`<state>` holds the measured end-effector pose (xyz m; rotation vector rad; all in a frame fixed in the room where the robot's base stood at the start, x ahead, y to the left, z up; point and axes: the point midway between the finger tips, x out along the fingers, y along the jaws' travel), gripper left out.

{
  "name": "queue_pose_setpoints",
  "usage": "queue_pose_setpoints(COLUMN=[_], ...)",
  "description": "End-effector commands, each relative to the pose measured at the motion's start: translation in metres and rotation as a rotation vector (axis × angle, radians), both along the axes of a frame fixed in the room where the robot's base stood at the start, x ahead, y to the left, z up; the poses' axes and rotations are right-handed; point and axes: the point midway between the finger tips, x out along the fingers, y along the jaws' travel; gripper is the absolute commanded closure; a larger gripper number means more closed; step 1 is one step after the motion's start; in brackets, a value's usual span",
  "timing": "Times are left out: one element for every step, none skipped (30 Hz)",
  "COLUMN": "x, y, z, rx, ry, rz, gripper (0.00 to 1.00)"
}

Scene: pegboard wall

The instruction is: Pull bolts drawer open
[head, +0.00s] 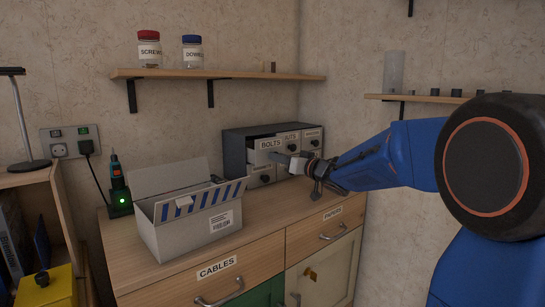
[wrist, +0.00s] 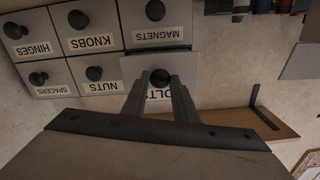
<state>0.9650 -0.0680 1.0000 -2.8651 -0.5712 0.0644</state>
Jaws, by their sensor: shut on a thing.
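The grey small-parts cabinet (head: 234,154) stands on the workbench against the back wall. Its BOLTS drawer (head: 266,156), top left, sticks out from the cabinet front, with a dark gap above its front. My gripper (head: 287,160) reaches in from the right to this drawer. In the wrist view, which is upside down, my gripper (wrist: 160,82) is shut on the dark round bolts knob (wrist: 160,76). The fingers hide part of the BOLTS label on the drawer front (wrist: 137,67).
Neighbouring NUTS (wrist: 97,74), KNOBS (wrist: 90,30) and MAGNETS drawers look shut. An open cardboard box (head: 190,235) stands on the bench at left of the cabinet. A shelf with jars (head: 195,73) hangs above. A power screwdriver (head: 117,185) stands behind the box.

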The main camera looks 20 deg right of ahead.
Motion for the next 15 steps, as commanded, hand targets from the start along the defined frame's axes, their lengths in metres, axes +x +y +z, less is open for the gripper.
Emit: queue_pose_setpoints(x=[-0.011, -0.017, -0.024, -0.029, -0.034, -0.039, -0.042, -0.045, -0.048, -0.05, -0.051, -0.052, -0.052, -0.053, -0.053], y=[-0.006, -0.009, -0.012, -0.014, -0.015, -0.018, -0.019, -0.02, -0.021, -0.021, -0.022, -0.022, -0.022, -0.022, -0.022], z=[0.001, 0.001, 0.002, 0.001, 0.001, 0.001, 0.001, 0.001, 0.001, 0.001, 0.001, 0.0, 0.0, 0.0, 0.0], rx=[0.0, -0.001, 0.0, 0.001, 0.0, 0.0, 0.0, -0.001, 0.0, 0.0, 0.0, 0.0, 0.0, 0.0, 0.0], ry=[-0.002, -0.002, -0.002, -0.002, -0.001, -0.002, -0.002, -0.001, -0.001, 0.0, 0.0, -0.001, -0.001, -0.001, -0.001], rz=[-0.003, -0.004, -0.005, -0.004, -0.003, -0.003, -0.005, -0.004, -0.003, -0.002, -0.002, -0.001, -0.001, -0.001, 0.0], gripper=[1.0, 1.0, 1.0, 1.0, 1.0, 1.0, 1.0, 1.0, 1.0, 1.0, 1.0, 1.0, 1.0, 1.0, 1.0])
